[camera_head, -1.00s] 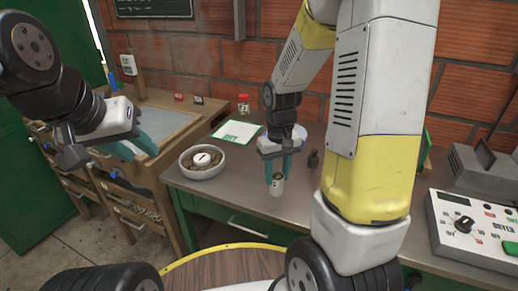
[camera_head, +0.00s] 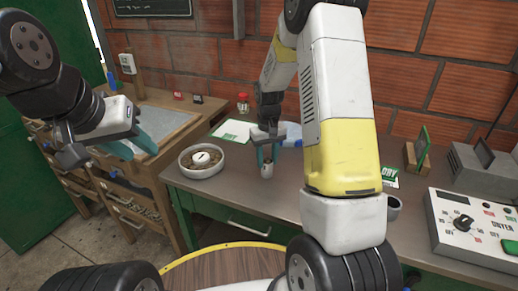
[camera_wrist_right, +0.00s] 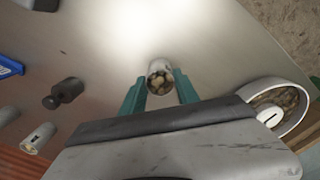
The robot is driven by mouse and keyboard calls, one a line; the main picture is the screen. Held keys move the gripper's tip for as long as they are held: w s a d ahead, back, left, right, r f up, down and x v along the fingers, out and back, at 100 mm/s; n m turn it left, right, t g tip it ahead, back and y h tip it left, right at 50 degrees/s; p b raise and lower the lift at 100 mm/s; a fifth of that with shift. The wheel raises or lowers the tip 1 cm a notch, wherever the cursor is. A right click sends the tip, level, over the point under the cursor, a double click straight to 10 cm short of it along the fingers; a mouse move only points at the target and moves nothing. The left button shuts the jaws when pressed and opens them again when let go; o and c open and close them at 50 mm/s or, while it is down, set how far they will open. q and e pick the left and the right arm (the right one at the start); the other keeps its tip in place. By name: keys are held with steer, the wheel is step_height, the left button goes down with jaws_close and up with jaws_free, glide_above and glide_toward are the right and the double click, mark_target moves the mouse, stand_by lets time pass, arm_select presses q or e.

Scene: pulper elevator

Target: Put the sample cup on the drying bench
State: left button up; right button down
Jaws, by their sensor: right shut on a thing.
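The sample cup (camera_head: 267,170), small, pale and holding beans, is between the teal fingers of my right gripper (camera_head: 265,158), which is shut on it. The cup (camera_wrist_right: 160,78) also shows upright between the fingertips in the right wrist view. It is over the steel-topped table (camera_head: 235,197); I cannot tell if it touches. A wooden bench (camera_head: 153,168) with drawers and a grey inset top stands at the left; I cannot tell whether this is the drying bench. My left gripper (camera_head: 132,147) is open and empty in front of the wooden bench.
A round bowl of beans (camera_head: 187,167) with a white piece in it stands on the steel table's left end. A white sheet (camera_head: 230,132) and a red-topped jar (camera_head: 243,103) are behind. A control box (camera_head: 470,225) is at the right. A dark weight (camera_wrist_right: 66,92) lies beside the cup.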

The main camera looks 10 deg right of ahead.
mark_target(267, 161)
steer(key=c, duration=0.9)
jaws_free()
steer(key=shift+f, duration=0.1)
step_height(267, 161, up, 12)
steer(key=s+r+t+y, duration=0.1)
steer(key=s+r+t, duration=0.2)
steer(key=s+r, duration=0.9)
steer(key=s+a+r+m+t+y, duration=0.1)
steer(key=s+a+t, duration=0.1)
steer(key=s, duration=1)
steer(key=shift+s+a+r+m+t, duration=0.2)
steer(key=shift+r+m+t, duration=0.15)
steer(key=shift+t, duration=0.25)
